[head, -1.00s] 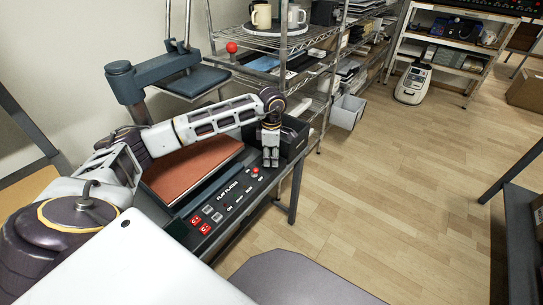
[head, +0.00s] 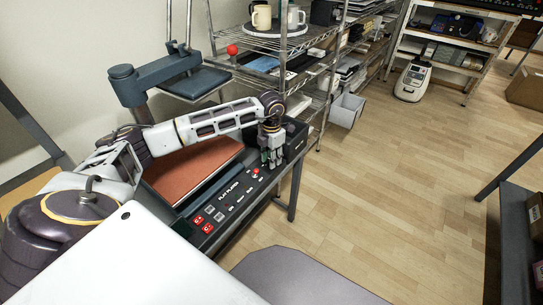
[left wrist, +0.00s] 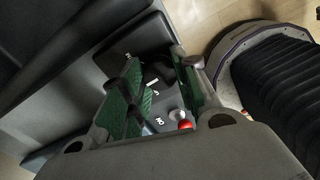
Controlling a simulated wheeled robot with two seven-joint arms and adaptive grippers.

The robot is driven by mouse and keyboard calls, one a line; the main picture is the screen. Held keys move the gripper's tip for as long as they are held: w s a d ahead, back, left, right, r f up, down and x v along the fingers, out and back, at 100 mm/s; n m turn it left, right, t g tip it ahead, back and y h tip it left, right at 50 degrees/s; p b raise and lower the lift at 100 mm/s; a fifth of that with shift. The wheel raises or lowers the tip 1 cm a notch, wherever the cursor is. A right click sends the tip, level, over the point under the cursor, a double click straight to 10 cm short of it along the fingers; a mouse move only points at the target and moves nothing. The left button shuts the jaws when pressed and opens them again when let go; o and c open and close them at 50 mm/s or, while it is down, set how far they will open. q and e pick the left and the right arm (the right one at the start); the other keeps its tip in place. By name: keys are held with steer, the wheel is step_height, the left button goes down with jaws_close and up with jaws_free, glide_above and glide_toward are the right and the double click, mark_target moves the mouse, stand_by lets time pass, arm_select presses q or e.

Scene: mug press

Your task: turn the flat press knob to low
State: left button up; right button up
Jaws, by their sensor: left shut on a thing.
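The flat press has a dark control panel (head: 240,190) lettered "FLAT PLATEN", with red displays, small buttons and a red button (head: 255,171). My left gripper (head: 271,158) points down at the far end of this panel, beside a dark box. In the left wrist view, green-padded fingers of the left gripper (left wrist: 163,85) stand either side of a part of the panel with white marks. The gripper is shut on the knob, which is mostly hidden between the fingers, so its setting cannot be read. The red button (left wrist: 185,125) is close to the fingers. My right gripper is not in view.
A reddish-brown platen (head: 195,170) lies behind the panel, under my left arm. A dark box (head: 294,138) stands right by the gripper. A wire shelf (head: 285,45) with mugs stands behind.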

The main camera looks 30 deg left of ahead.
arm_select(q)
steer(key=n+p, duration=0.2)
steer(key=n, duration=0.5)
steer(key=shift+p, duration=0.3)
steer(key=shift+n+p, duration=0.4)
steer(key=shift+n, duration=0.9)
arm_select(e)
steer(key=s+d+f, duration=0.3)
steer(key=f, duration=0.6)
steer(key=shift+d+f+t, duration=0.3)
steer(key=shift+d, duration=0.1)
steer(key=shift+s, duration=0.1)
arm_select(q)
steer(key=o, duration=1)
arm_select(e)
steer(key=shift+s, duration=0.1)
arm_select(q)
steer(key=shift+r, duration=0.15)
steer(key=shift+r, duration=5.85)
